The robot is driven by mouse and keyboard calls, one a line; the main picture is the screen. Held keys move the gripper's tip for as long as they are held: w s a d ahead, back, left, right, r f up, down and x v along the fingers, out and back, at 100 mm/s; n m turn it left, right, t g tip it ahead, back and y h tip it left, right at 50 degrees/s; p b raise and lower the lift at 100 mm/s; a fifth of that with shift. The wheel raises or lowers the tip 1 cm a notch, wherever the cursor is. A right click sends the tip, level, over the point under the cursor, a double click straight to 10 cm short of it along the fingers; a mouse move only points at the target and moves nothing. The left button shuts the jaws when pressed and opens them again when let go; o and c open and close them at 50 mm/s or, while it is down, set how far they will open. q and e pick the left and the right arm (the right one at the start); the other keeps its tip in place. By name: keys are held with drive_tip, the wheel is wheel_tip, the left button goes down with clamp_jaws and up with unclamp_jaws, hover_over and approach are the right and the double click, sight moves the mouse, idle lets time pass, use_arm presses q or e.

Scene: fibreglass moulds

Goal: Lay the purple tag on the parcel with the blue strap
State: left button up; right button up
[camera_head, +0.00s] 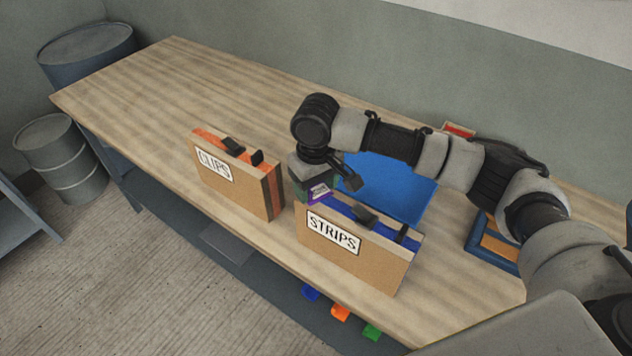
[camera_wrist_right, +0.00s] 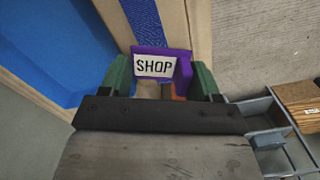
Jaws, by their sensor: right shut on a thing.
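The parcel with the blue strap (camera_head: 340,262) is a brown box with a STRIPS label, standing near the front edge of the bench. Its blue strap (camera_head: 370,221) runs along the top, with dark clips on it. My right gripper (camera_head: 314,192) is shut on the purple tag (camera_head: 319,196), close to the parcel's left end. In the right wrist view the purple tag (camera_wrist_right: 163,55) carries a SHOP label between green fingers. The blue strap (camera_wrist_right: 146,22) lies just beyond it. I cannot tell whether the tag touches the parcel. My left gripper is not in view.
A parcel with an orange strap (camera_head: 232,186), labelled CLIPS, stands to the left. A blue mat or tray (camera_head: 385,187) lies behind. A blue-edged tray (camera_head: 490,245) is at right. Coloured tags (camera_head: 340,312) show below the front edge. The bench's left part (camera_head: 170,85) is clear.

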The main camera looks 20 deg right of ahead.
sight(316, 192)
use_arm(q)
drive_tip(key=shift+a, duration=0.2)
use_arm(e)
drive_tip(key=shift+f, duration=0.1)
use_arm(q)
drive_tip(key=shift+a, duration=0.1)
use_arm(e)
drive_tip(key=o, duration=0.9)
drive_tip(key=shift+r, duration=0.35)
use_arm(q)
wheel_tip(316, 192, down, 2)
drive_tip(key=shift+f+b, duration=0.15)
drive_tip(key=shift+b, duration=0.95)
use_arm(e)
wheel_tip(316, 192, up, 12)
drive_tip(key=shift+f, duration=0.2)
